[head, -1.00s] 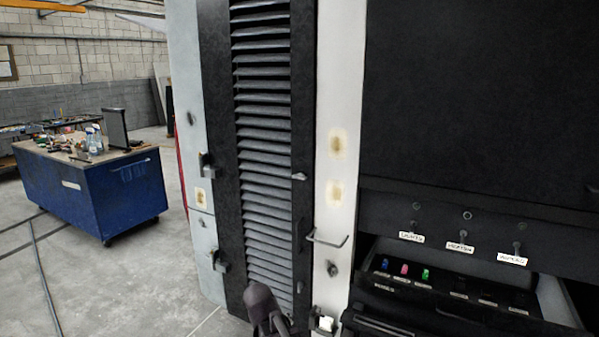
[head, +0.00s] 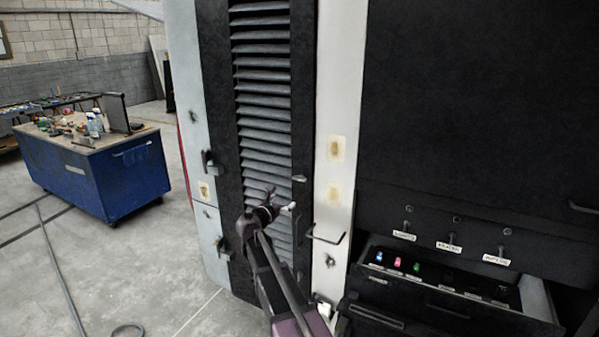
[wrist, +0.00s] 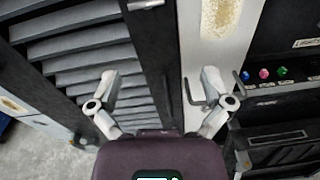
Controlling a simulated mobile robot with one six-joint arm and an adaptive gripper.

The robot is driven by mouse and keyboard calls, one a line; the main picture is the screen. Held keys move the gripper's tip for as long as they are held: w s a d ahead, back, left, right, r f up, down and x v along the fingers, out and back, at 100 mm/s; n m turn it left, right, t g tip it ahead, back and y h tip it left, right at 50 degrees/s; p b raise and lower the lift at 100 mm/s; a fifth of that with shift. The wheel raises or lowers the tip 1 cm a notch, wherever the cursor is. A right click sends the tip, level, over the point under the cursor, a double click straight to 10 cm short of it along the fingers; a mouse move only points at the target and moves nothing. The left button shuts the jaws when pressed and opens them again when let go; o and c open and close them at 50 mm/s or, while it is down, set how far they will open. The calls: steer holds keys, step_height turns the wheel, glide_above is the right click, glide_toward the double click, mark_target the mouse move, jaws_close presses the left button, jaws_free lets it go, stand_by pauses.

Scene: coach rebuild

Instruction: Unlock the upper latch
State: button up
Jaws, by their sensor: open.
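My gripper (head: 281,198) is open and empty in front of the louvered panel (head: 263,120), near its right edge. In the wrist view my gripper (wrist: 159,82) has its fingers spread, with the panel's dark frame between them. A latch-like fitting (head: 208,163) sits high on the panel's left edge, and a similar one (head: 222,247) sits lower. A small grey catch (head: 299,178) is on the right edge, just above and right of my gripper. It also shows in the wrist view (wrist: 145,4), beyond the fingertips. I cannot tell which fitting is the upper latch, nor whether any is locked.
A bent bar handle (head: 328,236) sticks out from the white pillar (head: 339,100), close to my gripper's right. An open drawer (head: 450,312) with coloured switches juts out at lower right. A blue workbench (head: 100,180) stands far left, with open floor between.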

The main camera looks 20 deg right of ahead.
mark_target(299, 177)
steer(key=shift+w+r+n+t, duration=0.4)
steer(key=shift+w+r+n, duration=0.3)
steer(key=shift+r+n, duration=0.15)
steer(key=shift+w, duration=0.1)
steer(key=x, duration=1.3)
steer(key=shift+w+d+r, duration=0.15)
steer(key=shift+d, duration=0.15)
steer(key=c, duration=1)
